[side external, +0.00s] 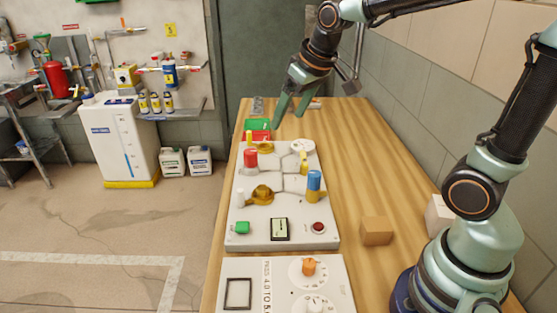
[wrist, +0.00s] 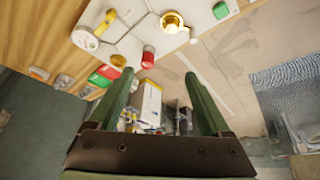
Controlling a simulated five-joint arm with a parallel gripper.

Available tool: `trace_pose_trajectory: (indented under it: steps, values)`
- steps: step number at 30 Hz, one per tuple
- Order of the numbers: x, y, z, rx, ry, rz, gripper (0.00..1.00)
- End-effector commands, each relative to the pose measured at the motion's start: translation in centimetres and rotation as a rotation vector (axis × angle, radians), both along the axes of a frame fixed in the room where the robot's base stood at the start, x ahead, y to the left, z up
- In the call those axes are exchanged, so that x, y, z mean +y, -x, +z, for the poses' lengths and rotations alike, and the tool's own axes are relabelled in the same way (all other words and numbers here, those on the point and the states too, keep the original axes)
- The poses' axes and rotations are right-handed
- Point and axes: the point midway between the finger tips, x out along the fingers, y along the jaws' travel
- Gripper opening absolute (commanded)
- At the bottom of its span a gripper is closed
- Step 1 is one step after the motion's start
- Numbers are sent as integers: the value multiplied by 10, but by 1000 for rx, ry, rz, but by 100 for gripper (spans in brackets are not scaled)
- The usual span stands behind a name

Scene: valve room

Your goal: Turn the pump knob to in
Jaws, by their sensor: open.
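I cannot tell by label which control is the pump knob. The near panel (side external: 252,266) carries an orange knob (side external: 309,267) on a white dial and a pale knob (side external: 314,304) below it, cut by the picture's bottom edge. The larger grey panel (side external: 262,231) behind it holds a red handle (side external: 250,159), a blue handle (side external: 314,181) and a white round part with a yellow lever (side external: 304,158). My gripper (side external: 289,117) is open and empty above the far end of this panel, far from the orange knob. Its spread fingers show in the wrist view (wrist: 158,78).
A wooden block (side external: 376,231) stands right.

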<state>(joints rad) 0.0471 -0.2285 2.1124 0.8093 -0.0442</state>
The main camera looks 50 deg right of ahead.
Motion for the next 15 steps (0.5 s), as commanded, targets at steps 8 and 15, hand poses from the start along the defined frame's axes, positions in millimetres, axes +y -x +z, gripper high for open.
trace_pose_trajectory:
  steps: [8, 15]
  values:
    - [-20, -80, -38, 38, 10, -7, 82]
    - [-34, -124, -75, 57, 16, -10, 82]
